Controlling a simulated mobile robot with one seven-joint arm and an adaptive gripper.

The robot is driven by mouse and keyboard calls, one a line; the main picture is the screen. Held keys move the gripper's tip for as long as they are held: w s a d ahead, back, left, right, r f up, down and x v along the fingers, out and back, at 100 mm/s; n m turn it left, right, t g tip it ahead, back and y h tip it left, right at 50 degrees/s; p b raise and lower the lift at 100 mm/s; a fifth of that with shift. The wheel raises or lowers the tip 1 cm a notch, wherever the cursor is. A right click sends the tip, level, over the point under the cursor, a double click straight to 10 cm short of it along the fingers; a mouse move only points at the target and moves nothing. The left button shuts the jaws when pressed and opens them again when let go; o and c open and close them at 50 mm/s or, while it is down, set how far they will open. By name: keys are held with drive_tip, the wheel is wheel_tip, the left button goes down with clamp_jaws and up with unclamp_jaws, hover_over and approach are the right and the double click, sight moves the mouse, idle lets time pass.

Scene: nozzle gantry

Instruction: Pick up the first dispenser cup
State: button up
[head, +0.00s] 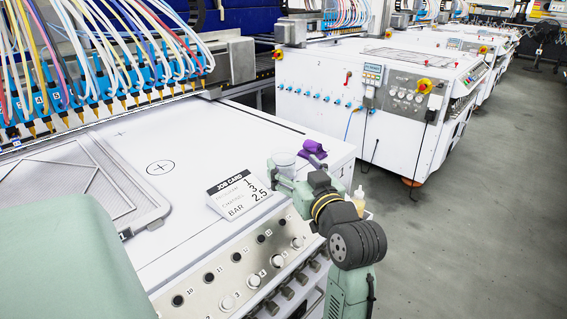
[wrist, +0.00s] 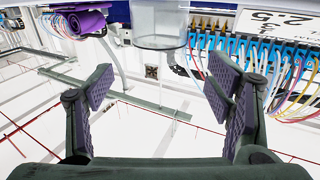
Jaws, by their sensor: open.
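A clear cup (wrist: 160,25) shows in the wrist view at the top centre, ahead of the gap between my fingers; its upper part is cut off by the frame edge. In the head view the pale, see-through cup (head: 283,160) stands near the right end of the white machine top, just beyond my wrist. My gripper (wrist: 160,83) is open and empty, with one finger at each side of the wrist view. The cup is apart from both fingers. In the head view my arm partly hides the gripper and the cup's lower part.
A purple roll (head: 313,149) lies just right of the cup; a job card (head: 238,192) lies to its left. A row of blue nozzles (head: 90,90) with coloured tubes hangs over the machine. A small bottle (head: 359,200) stands behind my arm. Grey floor (head: 470,230) is free at right.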

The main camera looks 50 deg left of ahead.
sight(279, 149)
drive_tip(key=p+x, duration=0.1)
drive_tip(key=x, duration=0.5)
drive_tip(key=shift+w+a+f+p, duration=0.2)
drive_tip(key=shift+a+p, duration=0.15)
drive_tip(key=shift+p, duration=0.05)
drive_tip(key=shift+c, duration=0.6)
drive_tip(key=c, duration=0.9)
